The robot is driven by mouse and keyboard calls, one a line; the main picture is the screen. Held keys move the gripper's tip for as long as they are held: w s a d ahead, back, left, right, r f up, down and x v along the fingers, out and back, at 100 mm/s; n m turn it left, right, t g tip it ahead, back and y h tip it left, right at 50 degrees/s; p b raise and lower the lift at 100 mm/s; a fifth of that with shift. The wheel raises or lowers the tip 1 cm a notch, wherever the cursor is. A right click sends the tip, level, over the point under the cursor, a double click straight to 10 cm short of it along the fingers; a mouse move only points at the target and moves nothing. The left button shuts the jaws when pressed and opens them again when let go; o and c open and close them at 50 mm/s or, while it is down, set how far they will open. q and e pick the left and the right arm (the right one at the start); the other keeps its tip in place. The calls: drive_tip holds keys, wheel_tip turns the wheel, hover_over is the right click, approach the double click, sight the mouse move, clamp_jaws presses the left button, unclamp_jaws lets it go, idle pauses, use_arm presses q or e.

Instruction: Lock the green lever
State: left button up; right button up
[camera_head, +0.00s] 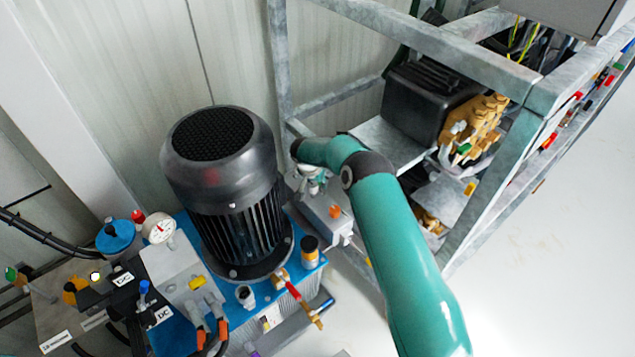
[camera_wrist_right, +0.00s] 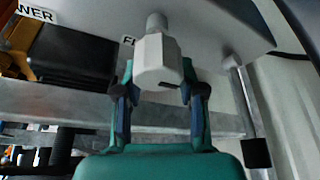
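No green lever shows clearly. A small green part (camera_head: 463,149) sits on the brass pump on the frame's shelf, and another green tip (camera_head: 11,274) is at the far left; I cannot tell if either is the lever. My right gripper (camera_head: 312,183) is mostly hidden past the end of my teal arm, beside the black motor. In the right wrist view my gripper (camera_wrist_right: 158,80) has its fingers apart, one on each side of a pale faceted fitting (camera_wrist_right: 158,62) under a grey panel. I cannot tell whether they touch it. My left gripper is not in view.
A large black motor (camera_head: 220,190) stands on a blue base left of my arm. A pressure gauge (camera_head: 159,228) and hoses are at lower left. The grey metal frame (camera_head: 500,190) holds a black motor (camera_head: 428,98). Bare floor (camera_head: 550,270) is at right.

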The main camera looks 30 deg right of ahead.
drive_tip(key=shift+w+d+f, duration=0.1)
drive_tip(key=shift+d+f, duration=0.1)
drive_tip(key=shift+f, duration=0.3)
clamp_jaws()
drive_tip(key=shift+w+f+n+b, duration=0.2)
drive_tip(key=shift+n+b, duration=0.2)
drive_tip(key=shift+b, duration=0.4)
drive_tip(key=shift+a+r+t, duration=0.1)
drive_tip(key=shift+a+t, duration=0.05)
drive_tip(key=shift+t, duration=0.15)
drive_tip(key=shift+r, duration=0.15)
unclamp_jaws()
